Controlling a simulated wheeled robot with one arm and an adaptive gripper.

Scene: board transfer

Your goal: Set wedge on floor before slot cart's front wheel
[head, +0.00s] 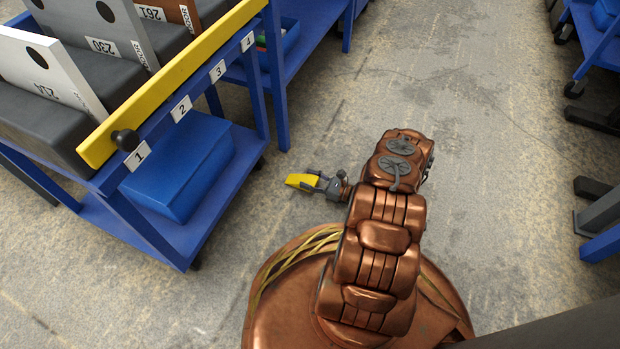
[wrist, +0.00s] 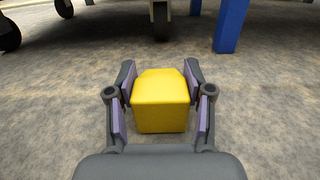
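The yellow wedge (head: 301,181) is at the end of my gripper (head: 322,185) in the head view. In the wrist view the wedge (wrist: 160,100) sits between the two purple-padded fingers of my gripper (wrist: 160,112). The pads lie along both its sides, with at most a thin gap on the right. The slot cart (head: 110,195), blue with numbered slots, stands to the left of the wedge. A dark wheel (head: 196,263) shows under its near corner. In the wrist view a caster wheel (wrist: 161,22) is straight ahead beyond the wedge, apart from it.
Another caster (wrist: 9,34) is at the left of the wrist view, and a blue leg (wrist: 230,27) is right of centre. A blue bin (head: 178,170) sits on the cart's lower shelf. Blue tables (head: 597,50) stand at the right. The floor (head: 480,150) between is clear.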

